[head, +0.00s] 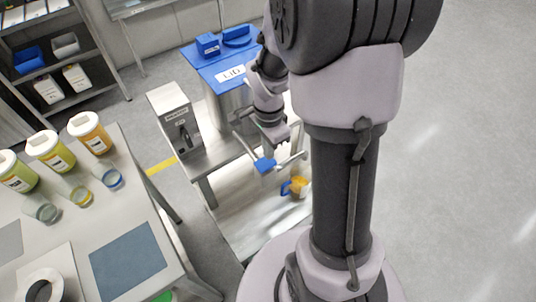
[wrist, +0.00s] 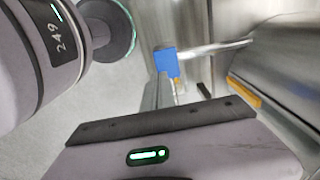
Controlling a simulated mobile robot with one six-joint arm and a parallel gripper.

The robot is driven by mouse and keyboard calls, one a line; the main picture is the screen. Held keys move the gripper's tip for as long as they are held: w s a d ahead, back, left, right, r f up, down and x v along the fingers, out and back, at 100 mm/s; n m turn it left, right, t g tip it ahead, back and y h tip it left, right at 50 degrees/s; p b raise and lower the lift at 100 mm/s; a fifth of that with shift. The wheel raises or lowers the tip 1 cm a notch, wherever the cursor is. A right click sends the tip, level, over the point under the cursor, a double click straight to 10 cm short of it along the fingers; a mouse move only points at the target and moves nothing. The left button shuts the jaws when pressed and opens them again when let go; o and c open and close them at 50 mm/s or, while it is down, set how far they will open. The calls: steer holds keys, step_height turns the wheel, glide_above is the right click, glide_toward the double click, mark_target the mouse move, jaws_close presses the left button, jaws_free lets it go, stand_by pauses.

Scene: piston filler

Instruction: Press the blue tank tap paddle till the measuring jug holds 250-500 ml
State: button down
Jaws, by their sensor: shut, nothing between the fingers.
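The blue tap paddle (head: 264,165) sticks out on a metal arm in front of the steel tank (head: 232,106). It also shows in the wrist view (wrist: 166,62), just beyond my fingertips. My gripper (head: 279,143) is shut and empty, close above and behind the paddle in the head view. I cannot tell whether it touches the paddle. The measuring jug (head: 299,187), with orange-yellow in it and a blue part at its left, stands on the steel surface below and right of the paddle. Its level is too small to read.
A table (head: 60,226) at left holds several yellow-green and orange tubs, small glass jars and a blue mat (head: 127,261). Floor at right is clear.

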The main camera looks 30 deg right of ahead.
mark_target(268, 164)
step_height(268, 164, up, 8)
steer(key=p, duration=0.2)
steer(key=shift+w+d+f, duration=0.2)
steer(key=shift+w, duration=0.05)
steer(key=s+a+r+n+t+y+b, duration=0.1)
steer(key=s+a+r+n+t, duration=0.4)
steer(key=s+a+r+n, duration=0.6)
steer(key=a+r+n+y, duration=0.1)
steer(key=a+r+n, duration=0.1)
steer(key=a, duration=0.2)
steer(key=shift+s+a+t, duration=0.3)
steer(key=shift+s+t, duration=0.1)
